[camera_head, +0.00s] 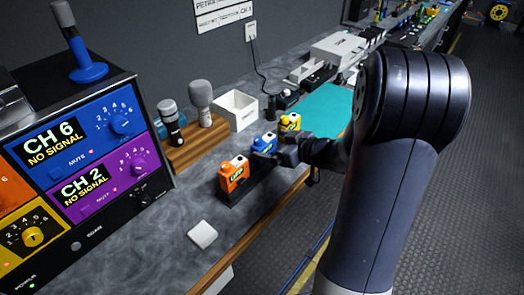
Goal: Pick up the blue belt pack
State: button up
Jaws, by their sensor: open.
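The blue belt pack (265,142) stands upright in a dark rack (262,192) on the counter. It is between an orange belt pack (234,174) in front of it and a yellow belt pack (290,122) behind it. My gripper (281,155) is beside the blue belt pack, on its right, low near the counter's edge. The gripper is open. My arm comes in from the right. The fingers are small and dark here, and I cannot tell whether they touch the pack or reach around it.
A wooden stand (196,143) with microphones and a white box (236,110) are behind the packs. A teal mat (328,108) lies farther along the counter. A small white block (202,235) lies in front. The channel panel (85,165) fills the left. Open floor (460,200) is at right.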

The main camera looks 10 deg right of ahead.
jog(key=x, duration=0.4)
jog(key=shift+w+a, duration=0.25)
jog(key=shift+a, duration=0.05)
jog(key=shift+c, duration=0.6)
jog(key=c, duration=1)
